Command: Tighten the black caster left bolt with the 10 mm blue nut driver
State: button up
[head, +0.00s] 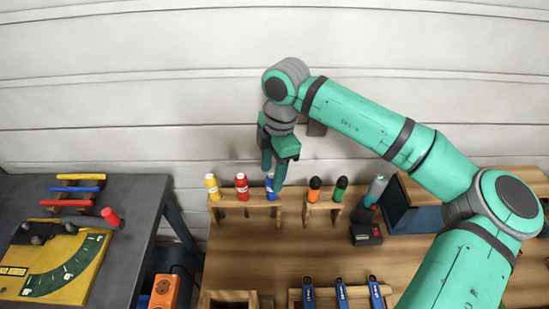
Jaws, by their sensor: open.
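The blue nut driver (269,186) stands upright in a wooden rack (238,202) at the back of the wooden bench. My gripper (272,179) points down at its handle with the fingers open. The fingers partly cover the handle, and I cannot tell whether they touch it or straddle it. No size marking is readable. I cannot make out a black caster or its left bolt in this view.
Yellow (212,187) and red (242,187) drivers stand left of the blue one. Orange (314,189) and green (340,189) drivers stand to its right. A grey table (136,205) at left bears a yellow plate (45,265).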

jog(key=shift+a+f, duration=0.1)
jog(key=shift+f, duration=1.05)
jog(key=shift+c, duration=0.3)
jog(key=c, duration=1.1)
jog(key=shift+r, duration=2)
jog(key=shift+s+r, duration=0.1)
jog(key=shift+r, duration=0.55)
notch_tip(320, 180, up, 9)
jog(key=shift+o, duration=0.5)
jog(key=shift+c, duration=0.5)
